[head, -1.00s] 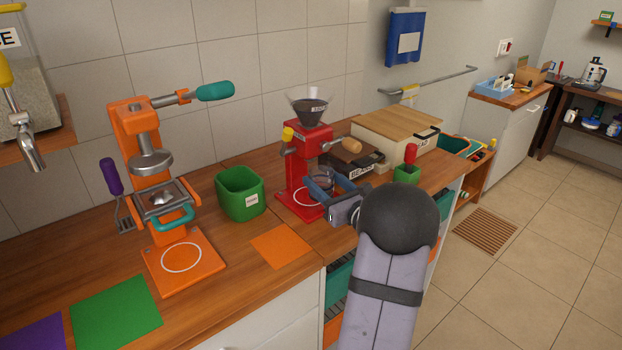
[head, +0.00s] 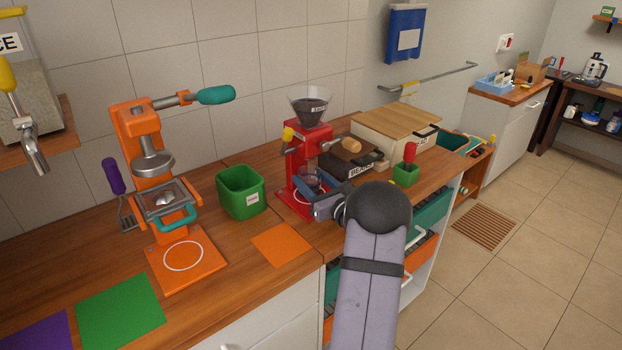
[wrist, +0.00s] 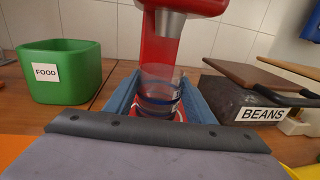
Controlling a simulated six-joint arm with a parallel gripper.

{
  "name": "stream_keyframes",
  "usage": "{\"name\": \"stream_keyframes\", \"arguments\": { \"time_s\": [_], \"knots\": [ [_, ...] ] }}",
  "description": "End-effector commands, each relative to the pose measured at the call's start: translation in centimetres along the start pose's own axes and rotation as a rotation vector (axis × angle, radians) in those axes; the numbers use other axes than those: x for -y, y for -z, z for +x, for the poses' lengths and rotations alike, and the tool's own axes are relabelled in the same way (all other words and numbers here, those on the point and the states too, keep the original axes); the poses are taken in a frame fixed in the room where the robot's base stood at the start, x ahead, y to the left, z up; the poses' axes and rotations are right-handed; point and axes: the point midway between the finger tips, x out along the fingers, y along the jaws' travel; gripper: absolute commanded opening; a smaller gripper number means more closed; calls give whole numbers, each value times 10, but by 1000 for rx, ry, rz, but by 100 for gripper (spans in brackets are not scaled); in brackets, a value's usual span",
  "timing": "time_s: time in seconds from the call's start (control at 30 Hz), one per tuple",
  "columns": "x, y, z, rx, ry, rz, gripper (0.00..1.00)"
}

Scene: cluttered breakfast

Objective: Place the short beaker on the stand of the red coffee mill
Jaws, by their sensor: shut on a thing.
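The red coffee mill (head: 306,150) stands on the counter near the wall, with a dark-filled hopper on top and a red stand (head: 290,200) at its foot. My gripper (head: 309,186) is at the front of the mill, low over the stand. It is shut on the short beaker (head: 312,175), a clear glass. In the wrist view the beaker (wrist: 158,92) is upright between the blue fingers, below the mill's grey spout (wrist: 171,24). Part of a white ring on the stand shows around its base. Whether the beaker's bottom touches the stand I cannot tell.
A green FOOD bin (head: 241,191) stands left of the mill, and an orange press (head: 150,170) further left. A dark BEANS box (head: 352,160) and a green pot with a red handle (head: 405,171) are to the right. An orange mat (head: 281,244) lies in front.

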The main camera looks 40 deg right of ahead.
Motion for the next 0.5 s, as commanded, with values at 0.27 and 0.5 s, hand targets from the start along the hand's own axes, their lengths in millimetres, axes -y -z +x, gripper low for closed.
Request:
{"name": "stream_keyframes", "arguments": {
  "time_s": [0.27, 0.5],
  "knots": [
    [0, 0, 0, 2, 0, -2, 26],
    [0, 3, 0, 1, 0, -1, 68]
  ]
}}
